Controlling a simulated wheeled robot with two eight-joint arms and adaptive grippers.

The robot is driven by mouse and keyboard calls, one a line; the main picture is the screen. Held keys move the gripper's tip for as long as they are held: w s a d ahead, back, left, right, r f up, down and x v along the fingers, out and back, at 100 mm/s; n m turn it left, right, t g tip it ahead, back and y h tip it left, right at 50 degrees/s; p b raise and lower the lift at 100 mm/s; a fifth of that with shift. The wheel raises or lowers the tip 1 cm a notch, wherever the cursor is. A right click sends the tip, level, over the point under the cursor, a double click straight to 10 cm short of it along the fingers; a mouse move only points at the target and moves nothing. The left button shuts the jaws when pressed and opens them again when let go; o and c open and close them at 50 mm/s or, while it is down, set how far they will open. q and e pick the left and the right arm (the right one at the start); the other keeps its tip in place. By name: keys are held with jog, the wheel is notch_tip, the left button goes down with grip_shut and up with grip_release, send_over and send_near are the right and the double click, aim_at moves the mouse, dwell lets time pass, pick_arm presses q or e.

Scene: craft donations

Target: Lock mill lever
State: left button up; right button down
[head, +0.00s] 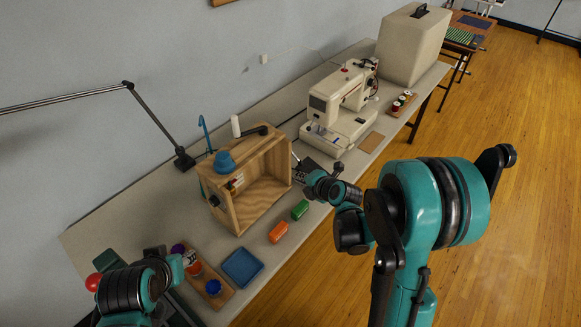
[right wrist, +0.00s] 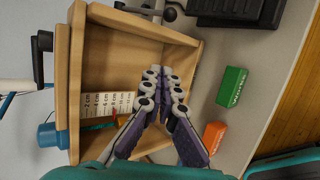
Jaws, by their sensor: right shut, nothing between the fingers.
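Green (head: 300,210) and orange (head: 278,232) blocks lie near the bench's front edge. A blue tray (head: 242,267) and jars in a wooden tray stand nearer. A black box (right wrist: 240,10) and a sewing machine (head: 340,110) stand beyond. A lamp arm stands along the wall.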

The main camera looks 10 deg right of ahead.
aim_at(294, 155)
jog(key=shift+w, duration=0.1)
jog(key=w+f+b, duration=0.1)
jog(key=w, duration=0.1)
jog(key=w+f+b, duration=0.1)
jog(key=w+f, duration=0.1)
jog(key=w, duration=0.1)
jog(key=w+f+b, duration=0.1)
jog(key=w, duration=0.2)
jog(key=shift+d+f, duration=0.1)
jog(key=shift+f, duration=0.25)
jog(key=shift+w+d+r, duration=0.1)
jog(key=shift+d+r, duration=0.15)
jog(key=shift+d, duration=0.2)
jog(key=shift+r, duration=0.1)
jog(key=shift+d+r+g+p, duration=0.1)
jog(key=shift+r+g+p, duration=0.1)
jog(key=shift+g+p, duration=0.15)
jog(key=shift+s+d+r+g+h+p, duration=0.1)
jog(key=shift+s+r+g+h+p, duration=0.15)
jog(key=shift+r+g+h+p, duration=0.25)
